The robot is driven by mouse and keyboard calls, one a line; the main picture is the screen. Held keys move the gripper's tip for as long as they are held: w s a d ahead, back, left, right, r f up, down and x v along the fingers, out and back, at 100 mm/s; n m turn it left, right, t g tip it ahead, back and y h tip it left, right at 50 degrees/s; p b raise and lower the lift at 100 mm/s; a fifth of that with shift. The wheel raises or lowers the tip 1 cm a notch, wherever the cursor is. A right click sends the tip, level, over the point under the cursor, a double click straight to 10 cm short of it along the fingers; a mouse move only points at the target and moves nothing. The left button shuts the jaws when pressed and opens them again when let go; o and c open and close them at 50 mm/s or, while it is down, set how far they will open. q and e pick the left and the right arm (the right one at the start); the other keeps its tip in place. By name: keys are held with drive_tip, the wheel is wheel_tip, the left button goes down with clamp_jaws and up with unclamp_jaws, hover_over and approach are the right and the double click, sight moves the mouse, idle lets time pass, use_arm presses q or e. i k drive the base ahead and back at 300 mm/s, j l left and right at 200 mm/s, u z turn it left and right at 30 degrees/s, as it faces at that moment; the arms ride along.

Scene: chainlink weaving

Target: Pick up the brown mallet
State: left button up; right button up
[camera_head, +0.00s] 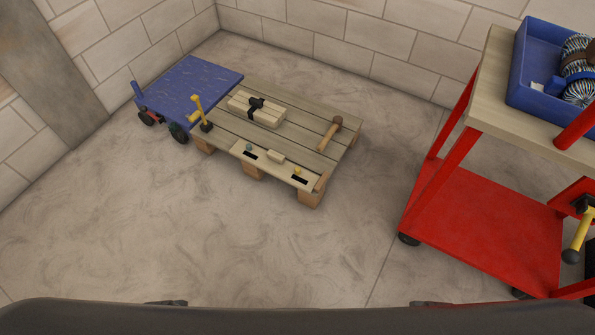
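The brown mallet (329,134) lies at the right end of the wooden pallet (225,112), its rounded head toward the back and its handle slanting toward the front left. Nothing covers it. Neither of my grippers can be made out; only dark parts of my own body show along the bottom edge, well apart from the mallet.
A yellow-handled tool (198,108) stands at the pallet's left end, and a light wooden block bundle (268,115) with a black strap lies on it. A blue-topped cart (190,82) stands left of the pallet; a red trolley (480,225) stands right. The floor in front is clear.

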sight(337, 125)
drive_tip(key=i+j, duration=0.2)
drive_tip(key=i, duration=0.2)
drive_tip(key=i+j, duration=0.2)
drive_tip(key=i, duration=0.25)
drive_tip(key=l+z, duration=0.05)
